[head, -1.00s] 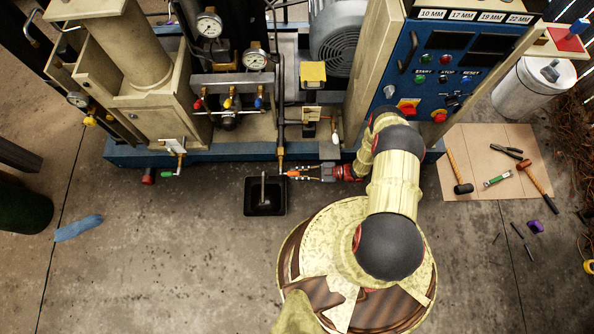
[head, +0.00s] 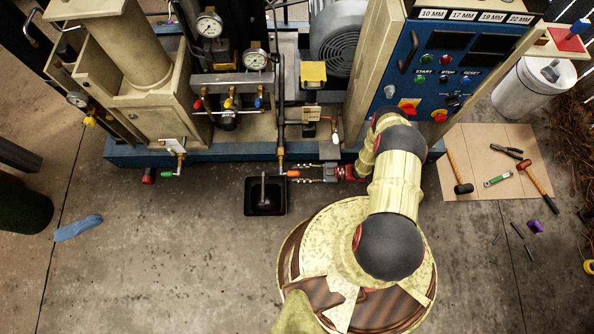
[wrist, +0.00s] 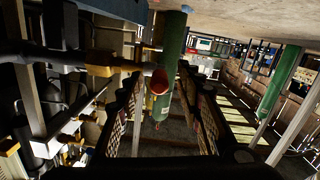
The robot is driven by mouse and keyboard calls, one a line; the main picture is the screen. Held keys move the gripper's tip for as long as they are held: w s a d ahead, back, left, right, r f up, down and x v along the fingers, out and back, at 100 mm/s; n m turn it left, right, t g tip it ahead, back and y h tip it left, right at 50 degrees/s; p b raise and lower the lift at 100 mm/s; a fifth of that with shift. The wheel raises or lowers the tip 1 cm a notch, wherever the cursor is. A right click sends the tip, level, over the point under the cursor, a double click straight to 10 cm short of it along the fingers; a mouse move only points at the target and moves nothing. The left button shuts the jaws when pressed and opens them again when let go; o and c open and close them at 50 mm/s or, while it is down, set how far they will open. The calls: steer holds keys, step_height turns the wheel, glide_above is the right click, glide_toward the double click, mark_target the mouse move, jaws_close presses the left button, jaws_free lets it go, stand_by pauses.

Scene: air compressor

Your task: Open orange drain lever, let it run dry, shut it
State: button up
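The orange drain lever (head: 292,173) sticks out to the right from the foot of a vertical drain pipe (head: 281,150) at the machine's front edge. My gripper (head: 303,174) is just right of the lever's end, with its fingers spread and nothing held. In the wrist view the lever's orange-red end (wrist: 160,82) shows between and beyond the two open fingers (wrist: 165,118), apparently apart from both. A black drain pan (head: 250,208) sits on the floor below and left of the lever. I cannot make out any flow.
A green-handled lever (head: 167,175) and a red knob (head: 149,176) stick out further left. The blue base rail (head: 225,156) runs behind my gripper. Tools lie on cardboard (head: 485,145) at right. The floor left of the pan is mostly clear, with a blue cloth (head: 78,228).

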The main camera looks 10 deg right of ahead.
steer(key=v, duration=1.1)
steer(key=shift+s, duration=0.2)
